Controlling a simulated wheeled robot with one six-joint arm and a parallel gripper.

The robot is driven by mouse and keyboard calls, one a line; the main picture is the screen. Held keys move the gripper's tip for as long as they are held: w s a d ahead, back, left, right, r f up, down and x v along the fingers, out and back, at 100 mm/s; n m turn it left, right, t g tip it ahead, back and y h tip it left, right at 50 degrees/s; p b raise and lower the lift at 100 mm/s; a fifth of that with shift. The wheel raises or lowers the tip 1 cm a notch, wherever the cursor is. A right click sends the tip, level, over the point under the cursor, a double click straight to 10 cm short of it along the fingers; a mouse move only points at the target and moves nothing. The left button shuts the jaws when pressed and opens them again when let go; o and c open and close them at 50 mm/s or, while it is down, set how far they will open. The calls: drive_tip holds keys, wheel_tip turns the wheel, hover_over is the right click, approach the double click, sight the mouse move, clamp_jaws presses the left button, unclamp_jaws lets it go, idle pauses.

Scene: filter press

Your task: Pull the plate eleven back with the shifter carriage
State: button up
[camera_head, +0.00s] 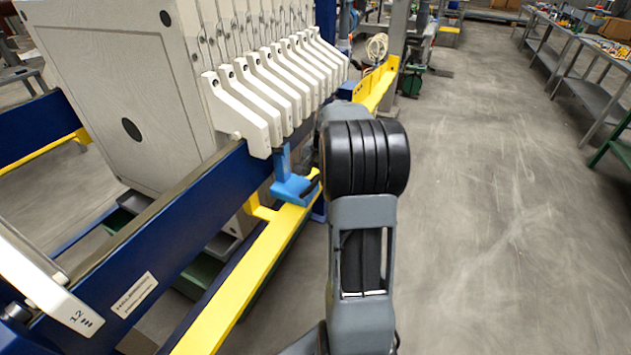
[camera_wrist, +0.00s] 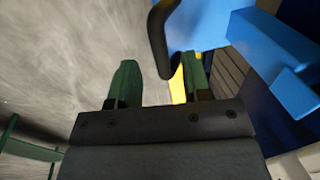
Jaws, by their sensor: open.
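The shifter carriage is a blue bracket (camera_head: 292,188) on the outer side of the dark blue side beam, below the plate handles. A black handle shows on it in the wrist view (camera_wrist: 158,40), beside its blue body (camera_wrist: 270,45). My gripper (camera_wrist: 159,62) is open, its two green fingers apart. In the picture the handle's lower end lies between the fingers; I cannot tell whether it touches either. My arm hides the gripper in the head view. The nearest plate of the pack (camera_head: 105,80) is a large pale slab with a white handle (camera_head: 243,112); no number is readable on it.
A separate white handle marked 12 (camera_head: 45,285) sits at the lower left, with a gap before the pack. The dark blue side beam (camera_head: 175,235) and yellow rail (camera_head: 240,285) run along the press. Open floor (camera_head: 490,230) lies right; benches (camera_head: 585,85) stand beyond.

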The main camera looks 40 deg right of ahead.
drive_tip(key=shift+w+a+f, duration=0.1)
drive_tip(key=shift+f, duration=0.6)
drive_tip(key=shift+w+a+f, duration=0.1)
drive_tip(key=shift+f, duration=0.55)
drive_tip(key=shift+c, duration=0.2)
clamp_jaws()
